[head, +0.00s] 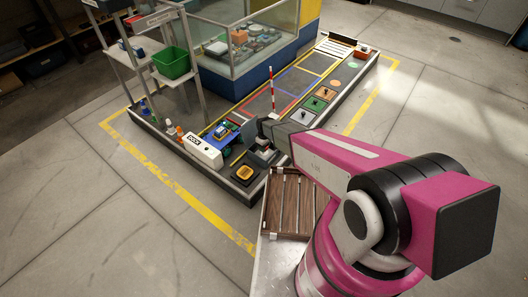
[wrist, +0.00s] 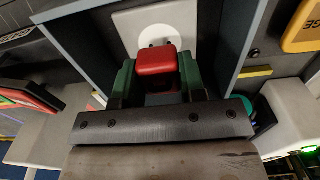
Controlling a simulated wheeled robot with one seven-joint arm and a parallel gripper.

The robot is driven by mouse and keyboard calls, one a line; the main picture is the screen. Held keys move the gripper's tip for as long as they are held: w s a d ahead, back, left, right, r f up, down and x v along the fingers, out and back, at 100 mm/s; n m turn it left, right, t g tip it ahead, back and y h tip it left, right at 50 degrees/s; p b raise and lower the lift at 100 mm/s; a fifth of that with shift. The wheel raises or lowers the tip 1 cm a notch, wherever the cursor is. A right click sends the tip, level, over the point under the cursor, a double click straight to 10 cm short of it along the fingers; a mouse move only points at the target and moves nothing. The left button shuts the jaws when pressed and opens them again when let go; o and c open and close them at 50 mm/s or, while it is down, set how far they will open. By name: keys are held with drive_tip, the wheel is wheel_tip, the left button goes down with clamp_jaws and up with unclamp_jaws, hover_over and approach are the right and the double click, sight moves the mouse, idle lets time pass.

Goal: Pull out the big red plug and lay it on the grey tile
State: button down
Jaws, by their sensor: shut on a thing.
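The big red plug (wrist: 157,61) is between the green-padded fingers of my gripper (wrist: 157,76) in the wrist view. My gripper is shut on it. A white socket plate with a round face (wrist: 152,22) and small dark holes is just behind the plug. I cannot tell whether the plug is still partly in it. In the head view my gripper (head: 262,156) is low at the near end of the bench, and the plug is hidden there. A light grey tile (head: 302,117) with a dark mark lies farther along the bench; I cannot tell if it is the task's tile.
Dark grey walls flank the socket plate. A red-and-white striped post (head: 272,92) stands on the bench. A green bin (head: 172,62) sits on a shelf at left.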

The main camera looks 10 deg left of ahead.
drive_tip(key=shift+r, duration=1.65)
